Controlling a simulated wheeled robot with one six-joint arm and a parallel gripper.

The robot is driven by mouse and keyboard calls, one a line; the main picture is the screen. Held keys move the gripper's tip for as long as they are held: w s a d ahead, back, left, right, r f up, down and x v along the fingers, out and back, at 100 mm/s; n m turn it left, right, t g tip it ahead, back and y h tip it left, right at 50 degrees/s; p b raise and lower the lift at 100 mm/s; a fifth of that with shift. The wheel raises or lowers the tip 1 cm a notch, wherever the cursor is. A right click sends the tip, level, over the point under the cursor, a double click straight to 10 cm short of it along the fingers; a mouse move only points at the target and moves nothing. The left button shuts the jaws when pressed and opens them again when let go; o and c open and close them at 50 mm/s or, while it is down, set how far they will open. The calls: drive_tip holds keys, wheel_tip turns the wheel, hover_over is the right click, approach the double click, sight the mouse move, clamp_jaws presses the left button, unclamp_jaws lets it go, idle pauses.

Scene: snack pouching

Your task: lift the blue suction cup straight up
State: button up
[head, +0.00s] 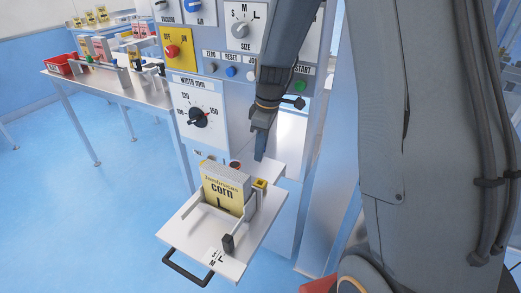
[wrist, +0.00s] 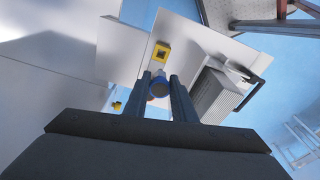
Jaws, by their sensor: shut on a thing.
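My gripper (wrist: 160,84) is shut on the blue suction cup (wrist: 158,88), which shows as a round blue-rimmed piece between the two fingers in the wrist view. In the head view my gripper (head: 260,156) points down behind the tray, and the cup cannot be made out there. Whether the cup touches anything below it is hidden. A yellow block with a dark square opening (wrist: 161,54) lies just beyond the fingertips; it also shows in the head view (head: 259,184) at the tray's back right.
A yellow corn box (head: 222,189) stands upright on the white pull-out tray (head: 190,240), which has a black handle (head: 186,270). The machine panel with dials (head: 198,115) rises behind. A side table (head: 130,91) with a red bin (head: 59,65) stands at left.

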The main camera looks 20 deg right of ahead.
drive_tip(key=shift+r+p, duration=0.95)
drive_tip(key=shift+r, duration=0.5)
